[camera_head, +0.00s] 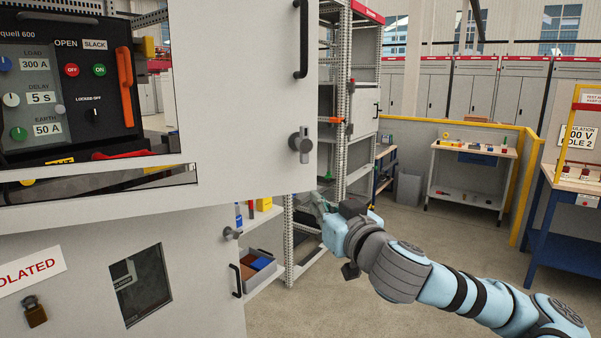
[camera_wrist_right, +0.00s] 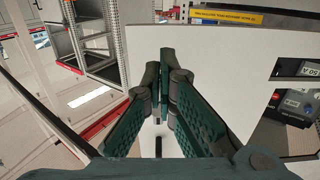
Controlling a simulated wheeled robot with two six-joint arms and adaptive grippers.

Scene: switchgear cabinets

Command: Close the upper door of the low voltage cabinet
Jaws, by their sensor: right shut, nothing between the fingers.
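The upper door (camera_head: 240,90) of the cabinet is a large white panel at the left of the head view. It stands out in front of the open shelving, with a black handle (camera_head: 300,38), a grey knob (camera_head: 300,145) and a window onto a control panel. My right gripper (camera_head: 318,203) is just beyond the door's lower right corner, its fingertips partly hard to make out. In the right wrist view its green fingers (camera_wrist_right: 163,85) are together and empty, in front of a white panel (camera_wrist_right: 225,75). Contact cannot be told. My left gripper is out of view.
A lower white door (camera_head: 200,270) with a small window, padlock (camera_head: 34,311) and handle is below. Metal shelving (camera_head: 347,100) with bins stands behind. A workbench (camera_head: 470,165), yellow rail and blue table (camera_head: 545,215) are at the right. Floor between is clear.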

